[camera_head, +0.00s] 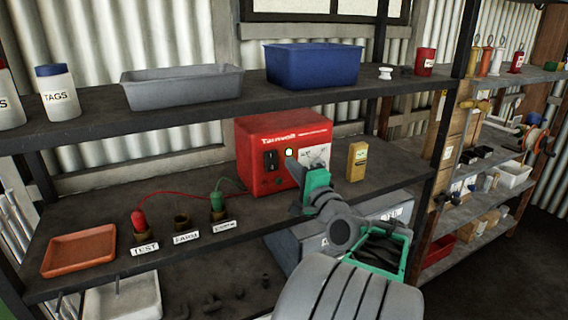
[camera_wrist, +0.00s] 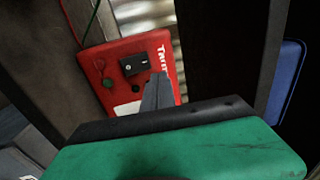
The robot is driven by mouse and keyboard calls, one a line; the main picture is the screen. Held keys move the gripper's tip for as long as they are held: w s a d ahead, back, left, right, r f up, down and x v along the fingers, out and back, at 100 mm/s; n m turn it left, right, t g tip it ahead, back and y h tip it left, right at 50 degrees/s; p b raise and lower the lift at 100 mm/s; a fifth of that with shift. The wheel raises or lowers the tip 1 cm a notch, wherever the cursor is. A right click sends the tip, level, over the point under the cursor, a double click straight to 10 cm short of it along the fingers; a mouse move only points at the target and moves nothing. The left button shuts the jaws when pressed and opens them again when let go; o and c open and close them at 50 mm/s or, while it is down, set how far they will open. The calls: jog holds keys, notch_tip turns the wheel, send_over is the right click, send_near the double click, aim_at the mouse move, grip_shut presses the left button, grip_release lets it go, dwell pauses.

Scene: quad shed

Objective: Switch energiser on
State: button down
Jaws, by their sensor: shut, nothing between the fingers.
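The red energiser (camera_head: 252,135) stands on the middle shelf against the back wall. Its black rocker switch (camera_head: 271,160) is on the left of its front; it also shows in the wrist view (camera_wrist: 134,66). I cannot tell the rocker's position for certain. A small pale greenish spot (camera_head: 289,152) shows right of the switch. My gripper (camera_head: 291,166) is shut and empty, its grey fingers in front of the energiser, right of and slightly below the switch. In the wrist view the fingers (camera_wrist: 158,92) overlap the red front beside the switch; contact cannot be told.
A red plug (camera_head: 138,219) stands at the TEST label and a green plug (camera_head: 217,201) at the rightmost label; the middle socket (camera_head: 182,221) is empty. A yellow meter (camera_head: 357,161) stands right of the energiser. The upper shelf holds a blue tub (camera_head: 312,65) and grey tub (camera_head: 182,86).

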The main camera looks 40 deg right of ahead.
jog(key=s, duration=0.1)
jog(key=s+a, duration=0.1)
jog(key=s, duration=0.1)
jog(key=s+a+r, duration=0.1)
jog(key=s, duration=0.1)
jog(key=shift+a+r, duration=0.1)
jog(key=w+a+f+n+g+y+p, duration=0.35)
jog(key=a+n, duration=0.25)
jog(key=a, duration=0.4)
jog(key=w+a+f+n+g+y+p, duration=0.3)
jog(key=w+a+f+n+g, duration=0.15)
jog(key=a, duration=0.55)
jog(key=s+a+f+n+g+h+p, duration=0.1)
jog(key=s+a+f+n+g+p, duration=0.1)
jog(key=s+a+n+g+p, duration=0.4)
jog(key=s+a+n+g, duration=0.1)
jog(key=s+a+n, duration=0.4)
jog(key=s+a, duration=0.2)
jog(key=shift+s+f+g, duration=0.3)
jog(key=shift+s+f, duration=0.1)
jog(key=shift+s, duration=0.25)
